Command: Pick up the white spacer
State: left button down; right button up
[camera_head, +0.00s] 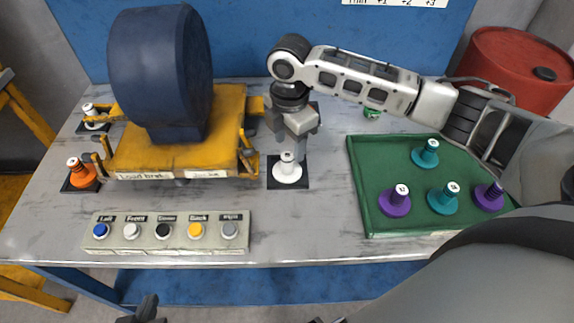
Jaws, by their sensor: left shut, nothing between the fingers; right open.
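A white spacer (287,172) stands upright on a black square pad (298,184) near the table's middle, just right of the yellow fixture. My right gripper (290,142) points down directly above it, with the fingers around or just over its narrow top; I cannot tell whether they touch it. The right gripper is open. My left gripper (147,308) shows only as a small dark part at the bottom edge, shut and empty, away from both spacers.
The yellow fixture (160,158) carries a large dark blue motor (160,70). An orange spacer (82,174) stands at left. A button panel (165,246) lies in front. A green tray (360,190) at right holds several purple and teal spacers. A red barrel (515,65) stands behind.

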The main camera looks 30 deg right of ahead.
aim_at(288, 154)
jog(key=shift+w+f, duration=0.2)
jog(key=shift+f, duration=2.85)
grip_shut()
